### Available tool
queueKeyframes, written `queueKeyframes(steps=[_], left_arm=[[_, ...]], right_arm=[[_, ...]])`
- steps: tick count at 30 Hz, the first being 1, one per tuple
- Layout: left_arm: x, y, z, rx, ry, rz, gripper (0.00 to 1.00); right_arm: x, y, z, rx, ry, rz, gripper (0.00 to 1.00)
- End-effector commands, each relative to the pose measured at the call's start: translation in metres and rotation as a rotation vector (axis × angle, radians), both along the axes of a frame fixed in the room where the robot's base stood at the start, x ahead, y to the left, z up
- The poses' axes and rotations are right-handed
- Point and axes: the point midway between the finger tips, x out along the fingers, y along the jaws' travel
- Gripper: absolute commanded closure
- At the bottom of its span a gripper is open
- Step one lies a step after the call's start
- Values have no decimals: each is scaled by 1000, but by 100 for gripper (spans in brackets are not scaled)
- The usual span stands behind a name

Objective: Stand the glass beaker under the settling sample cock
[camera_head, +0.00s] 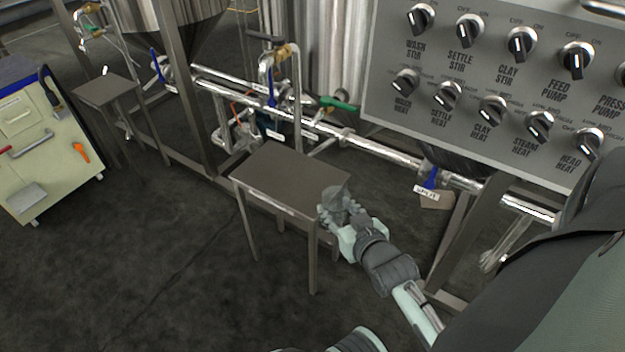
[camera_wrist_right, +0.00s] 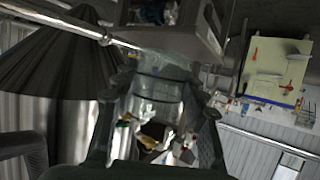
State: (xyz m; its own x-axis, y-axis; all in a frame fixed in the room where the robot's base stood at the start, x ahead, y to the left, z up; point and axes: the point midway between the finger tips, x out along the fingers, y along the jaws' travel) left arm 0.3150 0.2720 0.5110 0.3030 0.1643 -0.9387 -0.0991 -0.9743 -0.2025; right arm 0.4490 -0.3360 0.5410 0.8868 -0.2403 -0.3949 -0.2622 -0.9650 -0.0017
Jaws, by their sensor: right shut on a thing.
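My right gripper (camera_head: 340,212) is shut on the clear glass beaker (camera_head: 336,192) at the right corner of the middle grey stand (camera_head: 285,178). I cannot tell whether the beaker touches the stand. In the right wrist view the beaker (camera_wrist_right: 158,92) shows between the two dark fingers. A sample cock with a brass fitting (camera_head: 284,51) and a dark handle rises behind the middle stand, on a pipe with a blue lever; its label is not readable, so I cannot confirm it is the settling one. The beaker is to the right and front of it. My left gripper is out of view.
Steel pipes (camera_head: 385,155) run behind the stand. A control panel (camera_head: 480,85) with several knobs fills the upper right. Another small stand (camera_head: 108,90) and a cabinet with tools (camera_head: 50,150) are at left. The middle stand's top is bare. Dark floor lies in front.

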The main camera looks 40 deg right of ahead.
Motion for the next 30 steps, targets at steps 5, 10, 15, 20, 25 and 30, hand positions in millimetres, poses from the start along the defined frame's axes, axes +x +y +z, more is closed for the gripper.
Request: queueKeyframes(steps=[5, 10, 15, 20, 25, 30], left_arm=[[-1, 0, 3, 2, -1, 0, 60], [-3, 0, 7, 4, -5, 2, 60], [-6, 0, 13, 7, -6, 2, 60], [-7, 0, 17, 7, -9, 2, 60], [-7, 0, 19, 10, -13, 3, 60], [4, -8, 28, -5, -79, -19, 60]], right_arm=[[50, -13, 3, -2, -7, 1, 88], [94, -25, 3, -2, -7, 1, 88], [132, -35, 3, -2, -5, 1, 88], [150, -40, 2, -1, -2, 1, 88], [152, -41, -8, 0, 1, 1, 88], [152, -40, -30, 0, 2, 2, 88]])
